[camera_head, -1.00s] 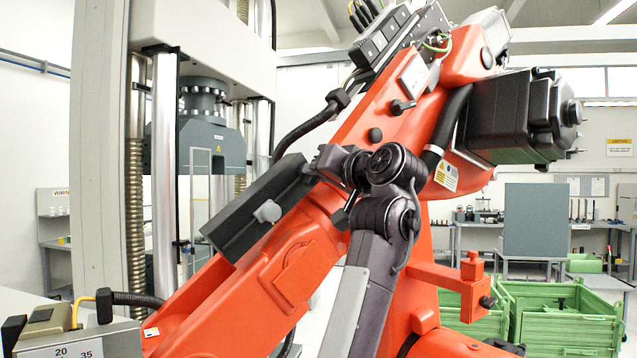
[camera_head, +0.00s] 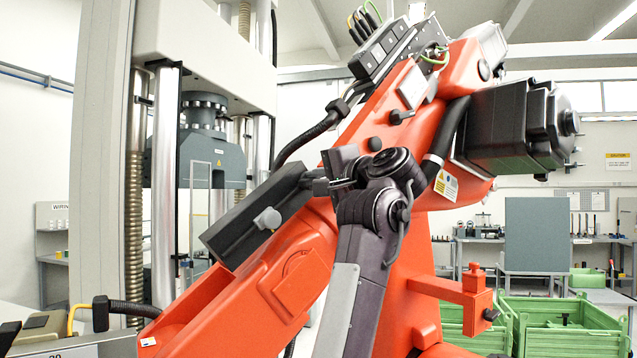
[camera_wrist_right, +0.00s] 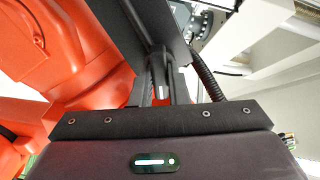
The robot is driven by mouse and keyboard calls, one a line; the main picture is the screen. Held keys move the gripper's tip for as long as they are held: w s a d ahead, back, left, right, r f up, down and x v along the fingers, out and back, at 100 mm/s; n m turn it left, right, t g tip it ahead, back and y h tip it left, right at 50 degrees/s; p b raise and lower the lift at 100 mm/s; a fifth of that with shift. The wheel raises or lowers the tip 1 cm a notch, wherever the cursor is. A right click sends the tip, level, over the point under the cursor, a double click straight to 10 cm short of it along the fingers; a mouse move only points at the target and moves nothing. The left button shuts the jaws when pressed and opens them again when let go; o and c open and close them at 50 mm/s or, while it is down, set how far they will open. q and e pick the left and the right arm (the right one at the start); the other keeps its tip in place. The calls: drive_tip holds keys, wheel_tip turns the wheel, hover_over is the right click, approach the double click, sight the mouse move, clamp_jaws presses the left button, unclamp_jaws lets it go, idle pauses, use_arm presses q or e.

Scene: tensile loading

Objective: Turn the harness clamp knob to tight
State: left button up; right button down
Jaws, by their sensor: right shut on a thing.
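My right gripper (camera_head: 318,184) reaches in from below on its dark grey arm. Its fingertips are at the upper right end of a long black block (camera_head: 245,226) mounted on the orange arm. In the right wrist view the two dark fingers of my right gripper (camera_wrist_right: 160,65) are shut on a small dark part by the black block (camera_wrist_right: 135,22). This looks like the harness clamp knob, mostly hidden by the fingers, so its angle cannot be read. A light grey round knob (camera_head: 267,219) stands out from the block, apart from my gripper. My left gripper is not in view.
The large orange robot arm (camera_head: 290,270) fills the middle, close around my wrist. A black corrugated hose (camera_head: 305,138) runs above the block. A grey testing frame (camera_head: 100,150) stands at left. Green crates (camera_head: 565,330) stand at lower right.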

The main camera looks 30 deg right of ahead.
drive_tip(key=shift+r+m, duration=0.1)
drive_tip(key=shift+m, duration=0.3)
drive_tip(key=c, duration=1.7)
unclamp_jaws()
drive_tip(key=shift+d, duration=0.1)
drive_tip(key=shift+s, duration=0.15)
drive_tip(key=s+b, duration=0.4)
drive_tip(key=s, duration=0.3)
drive_tip(key=shift+s, duration=0.3)
